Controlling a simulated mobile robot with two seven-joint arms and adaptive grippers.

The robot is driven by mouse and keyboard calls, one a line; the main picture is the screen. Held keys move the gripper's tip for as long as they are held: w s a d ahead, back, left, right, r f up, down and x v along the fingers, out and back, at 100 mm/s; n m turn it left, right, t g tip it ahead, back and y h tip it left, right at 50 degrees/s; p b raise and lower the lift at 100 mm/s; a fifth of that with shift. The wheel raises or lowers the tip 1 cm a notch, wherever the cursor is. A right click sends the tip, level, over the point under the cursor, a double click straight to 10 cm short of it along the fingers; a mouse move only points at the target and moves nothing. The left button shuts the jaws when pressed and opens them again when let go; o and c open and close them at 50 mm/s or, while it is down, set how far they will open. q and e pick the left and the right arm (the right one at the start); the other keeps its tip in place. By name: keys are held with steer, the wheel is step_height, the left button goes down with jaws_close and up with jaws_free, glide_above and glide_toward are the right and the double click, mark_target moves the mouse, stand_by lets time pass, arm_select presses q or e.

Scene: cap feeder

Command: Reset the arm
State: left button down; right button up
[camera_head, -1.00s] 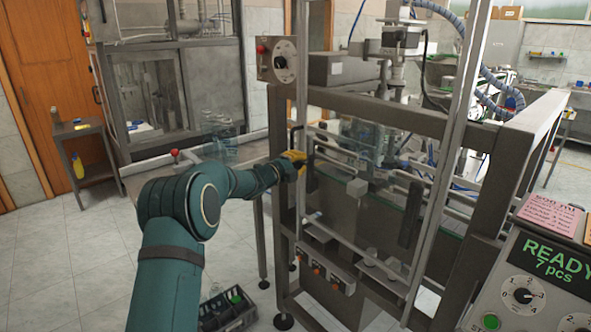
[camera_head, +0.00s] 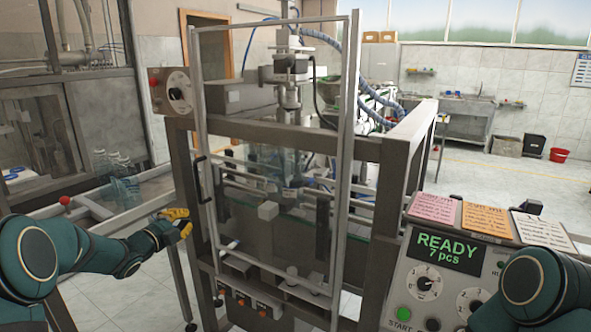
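My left arm comes in from the left edge. Its gripper (camera_head: 176,224), with yellow fingers, is in front of the left post of the cap feeder (camera_head: 185,195), near the dark handle of the clear framed door (camera_head: 275,225). The fingers are small here, and I cannot tell whether they are open or shut. I see nothing clearly held in them. Part of my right arm shows at the lower right corner, in front of the control panel (camera_head: 440,275). Its gripper is out of view.
The panel display (camera_head: 445,250) reads "READY 7 pcs". A green start button (camera_head: 403,313) and dials sit below it. Pink, orange and white notes lie on top. A conveyor with clear bottles (camera_head: 120,165) runs in from the left. A red bucket (camera_head: 558,155) stands far right.

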arm_select(q)
steer(key=s+d+f+n+g+y, duration=0.1)
steer(key=s+d+f+n+g, duration=0.15)
steer(key=d+f+n, duration=0.4)
steer(key=s+d+f+n+g, duration=0.1)
steer(key=s+d+f+n, duration=0.2)
steer(key=f, duration=0.6)
steer(key=s+d+f+n+g+y, duration=0.1)
steer(key=s+d+f+n+g, duration=0.2)
steer(key=f, duration=0.4)
steer(key=s+d+f+n+g, duration=0.3)
steer(key=s+d+f, duration=0.1)
steer(key=s, duration=0.5)
steer(key=s+d+f+n+g, duration=0.2)
steer(key=s+d+f+n, duration=0.1)
steer(key=s, duration=0.7)
steer(key=s+d+f+n+g, duration=0.3)
steer(key=s+d+f, duration=0.2)
steer(key=s, duration=0.4)
steer(key=shift+s+d+g, duration=0.2)
steer(key=shift+d+g, duration=0.15)
steer(key=shift+d, duration=0.55)
